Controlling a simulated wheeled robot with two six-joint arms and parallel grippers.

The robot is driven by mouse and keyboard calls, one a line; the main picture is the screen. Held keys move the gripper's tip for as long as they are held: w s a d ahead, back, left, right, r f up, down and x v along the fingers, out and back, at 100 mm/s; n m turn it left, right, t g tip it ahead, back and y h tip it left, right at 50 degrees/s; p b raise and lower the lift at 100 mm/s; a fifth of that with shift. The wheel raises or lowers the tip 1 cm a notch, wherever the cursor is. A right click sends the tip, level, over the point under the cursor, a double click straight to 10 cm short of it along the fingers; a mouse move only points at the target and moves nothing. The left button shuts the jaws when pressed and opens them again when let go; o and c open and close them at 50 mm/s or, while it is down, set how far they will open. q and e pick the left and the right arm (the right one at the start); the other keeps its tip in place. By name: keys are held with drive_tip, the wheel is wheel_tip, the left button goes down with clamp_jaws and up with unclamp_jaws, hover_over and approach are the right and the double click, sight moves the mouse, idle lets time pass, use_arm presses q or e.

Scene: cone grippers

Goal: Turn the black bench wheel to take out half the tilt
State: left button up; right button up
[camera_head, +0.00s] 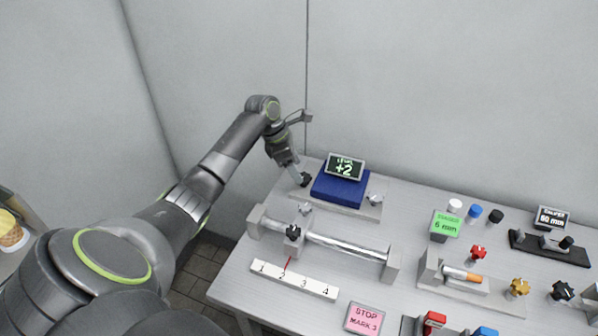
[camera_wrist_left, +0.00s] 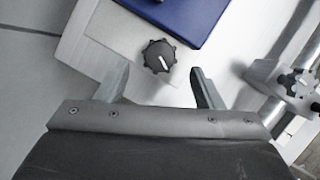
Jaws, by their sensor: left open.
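The level display (camera_head: 345,168) reads +2 and sits on a blue block (camera_head: 341,190), which also shows at the top of the left wrist view (camera_wrist_left: 182,14). A black lobed wheel (camera_head: 305,180) with a white mark is at the left corner of the pale plate under the block. In the left wrist view the wheel (camera_wrist_left: 159,56) is just beyond and between the fingertips, with gaps on both sides. My left gripper (camera_wrist_left: 158,80) is open and empty; in the head view it (camera_head: 297,176) comes down at the wheel, partly hiding it. My right gripper is not in view.
A rail (camera_head: 345,247) with a black knob (camera_head: 293,232) stands in front, behind a numbered scale (camera_head: 292,279) and a pink card reading STOP MARK 3 (camera_head: 364,319). A pale knob (camera_head: 376,198) is at the plate's right. More gauges and coloured knobs fill the right. Walls close the back.

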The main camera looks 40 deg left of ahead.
use_arm(q)
drive_tip(key=shift+x, duration=1.5)
drive_tip(key=shift+c, duration=0.3)
drive_tip(key=shift+r, duration=0.1)
drive_tip(key=c, duration=0.9)
